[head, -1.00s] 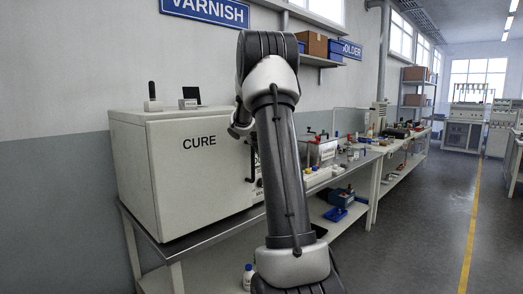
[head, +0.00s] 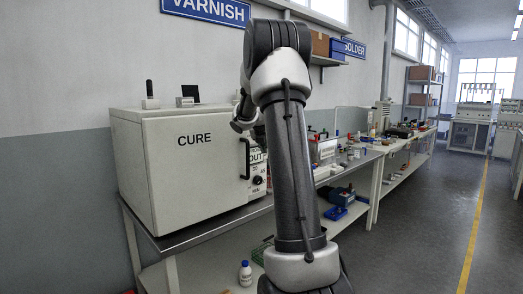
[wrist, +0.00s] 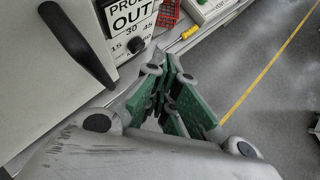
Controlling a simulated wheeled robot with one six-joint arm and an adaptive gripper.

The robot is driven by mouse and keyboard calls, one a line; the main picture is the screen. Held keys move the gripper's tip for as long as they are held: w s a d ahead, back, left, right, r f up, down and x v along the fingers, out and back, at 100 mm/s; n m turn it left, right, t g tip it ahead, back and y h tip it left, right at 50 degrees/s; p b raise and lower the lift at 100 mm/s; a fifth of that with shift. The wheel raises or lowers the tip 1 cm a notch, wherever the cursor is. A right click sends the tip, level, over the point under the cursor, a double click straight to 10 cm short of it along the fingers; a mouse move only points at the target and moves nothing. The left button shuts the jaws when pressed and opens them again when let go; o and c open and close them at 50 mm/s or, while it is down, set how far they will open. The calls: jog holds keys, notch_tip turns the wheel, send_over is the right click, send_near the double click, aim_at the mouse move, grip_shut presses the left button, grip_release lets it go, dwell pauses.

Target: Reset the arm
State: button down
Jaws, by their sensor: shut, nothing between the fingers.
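My arm (head: 292,165) stands upright in the middle of the head view, and its upper end bends away behind itself. In the wrist view my gripper (wrist: 170,85) shows its grey links and green finger pads, shut with nothing between them. It hangs in front of the bench, just right of the white oven's dark door handle (wrist: 78,45). In the head view the fingers are hidden behind my arm.
The white CURE oven (head: 185,170) stands on a steel bench (head: 190,238) at the left. A yellow screwdriver (wrist: 188,34) and a red tray (wrist: 168,12) lie near the gripper. A bottle (head: 245,273) stands below. The aisle floor (head: 425,220) at right is clear.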

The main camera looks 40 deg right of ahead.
jog(key=s+r, duration=0.5)
jog(key=shift+s+d, duration=0.2)
jog(key=shift+r, duration=0.1)
